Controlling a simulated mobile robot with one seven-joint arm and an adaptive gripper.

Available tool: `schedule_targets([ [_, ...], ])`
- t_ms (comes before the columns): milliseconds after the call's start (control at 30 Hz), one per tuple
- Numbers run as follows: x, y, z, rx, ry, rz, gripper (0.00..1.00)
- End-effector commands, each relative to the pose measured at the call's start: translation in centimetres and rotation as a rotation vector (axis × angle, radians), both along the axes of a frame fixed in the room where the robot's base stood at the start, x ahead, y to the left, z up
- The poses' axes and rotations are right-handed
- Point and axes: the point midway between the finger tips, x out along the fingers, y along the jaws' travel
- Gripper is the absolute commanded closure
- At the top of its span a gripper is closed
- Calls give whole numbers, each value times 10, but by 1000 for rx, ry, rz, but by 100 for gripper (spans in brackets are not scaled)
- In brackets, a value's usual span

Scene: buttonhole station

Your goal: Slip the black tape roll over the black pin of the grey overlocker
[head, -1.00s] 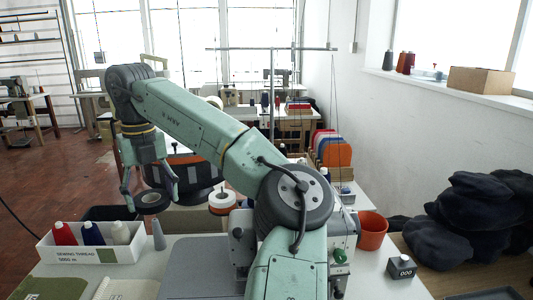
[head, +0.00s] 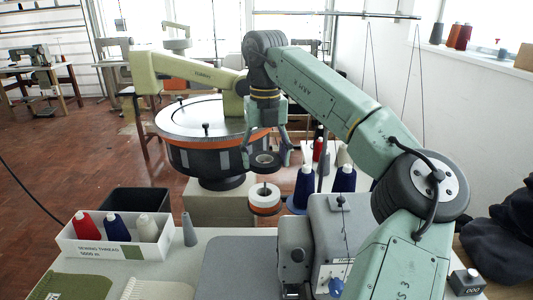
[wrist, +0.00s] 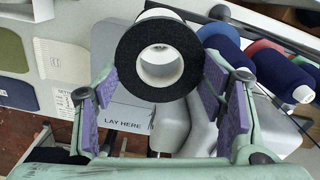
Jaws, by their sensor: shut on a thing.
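My gripper (head: 266,152) is shut on the black tape roll (head: 264,162), which hangs level between the fingertips. In the wrist view the black roll (wrist: 128,60) shows its white core and open hole between the purple finger pads. The grey overlocker (head: 328,238) stands on the table to the right of and nearer than the roll. A white and orange roll (head: 264,202) with a dark centre sits just below the held roll in the head view, with a visible gap.
A round carousel (head: 207,152) stands close behind and left of my gripper. Blue thread cones (head: 305,186) stand to the right. A white thread box (head: 115,250) and a grey cone (head: 189,230) are at front left. A grey mat (head: 236,268) lies clear in front.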

Motion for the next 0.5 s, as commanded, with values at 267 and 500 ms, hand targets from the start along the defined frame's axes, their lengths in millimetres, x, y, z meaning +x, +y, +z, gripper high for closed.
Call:
schedule_targets([
  [267,0,-1,-21,1,2,1,58],
  [500,0,0,-39,0,1,0,58],
])
